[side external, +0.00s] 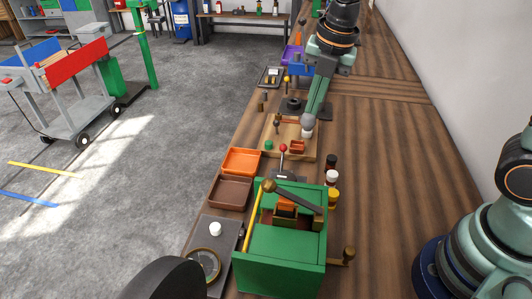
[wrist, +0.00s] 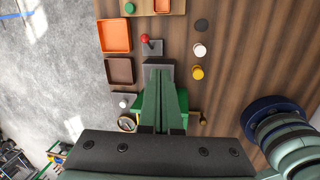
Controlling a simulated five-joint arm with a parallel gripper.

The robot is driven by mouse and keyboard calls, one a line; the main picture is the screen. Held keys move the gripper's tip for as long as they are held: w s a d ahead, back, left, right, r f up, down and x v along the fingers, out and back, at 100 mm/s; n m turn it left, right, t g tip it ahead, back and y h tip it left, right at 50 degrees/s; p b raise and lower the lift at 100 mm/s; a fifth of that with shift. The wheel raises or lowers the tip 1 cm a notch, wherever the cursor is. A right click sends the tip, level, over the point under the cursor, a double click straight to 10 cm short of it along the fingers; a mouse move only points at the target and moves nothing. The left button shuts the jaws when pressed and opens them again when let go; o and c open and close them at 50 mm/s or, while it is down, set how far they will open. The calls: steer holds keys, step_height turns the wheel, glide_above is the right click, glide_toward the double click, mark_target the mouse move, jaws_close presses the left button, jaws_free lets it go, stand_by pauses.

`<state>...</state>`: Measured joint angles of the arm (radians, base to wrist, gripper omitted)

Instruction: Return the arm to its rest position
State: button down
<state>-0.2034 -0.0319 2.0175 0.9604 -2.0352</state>
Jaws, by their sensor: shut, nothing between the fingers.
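My gripper (side external: 313,107) hangs down from the top of the side external view, its narrow grey-green fingers together and empty. Behind it in that view lies the far part of the wooden bench. In the wrist view, the fingers of my gripper (wrist: 160,72) are pressed side by side and cover part of the green box (wrist: 186,103). This box (side external: 280,245) stands at the near end of the bench in the side external view, with a dark lever and a yellow bar on top. I cannot tell the exact height of my fingertips.
An orange tray (side external: 241,161) and a brown tray (side external: 231,191) lie left of a red-knobbed lever (side external: 283,150). A wooden board with small parts (side external: 271,127) lies beyond. Black, white and yellow pieces (side external: 333,196) stand to the right. Bare bench (side external: 400,160) lies right of these.

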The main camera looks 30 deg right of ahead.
steer(key=s+d+r+m+t, duration=0.1)
steer(key=s+d+m, duration=0.3)
steer(key=m, duration=0.8)
steer(key=s+d+r+m+t, duration=0.2)
steer(key=s+m, duration=0.3)
steer(key=m, duration=0.8)
steer(key=shift+d+r+m, duration=0.3)
steer(key=shift+d+r, duration=0.1)
steer(key=shift+d, duration=0.5)
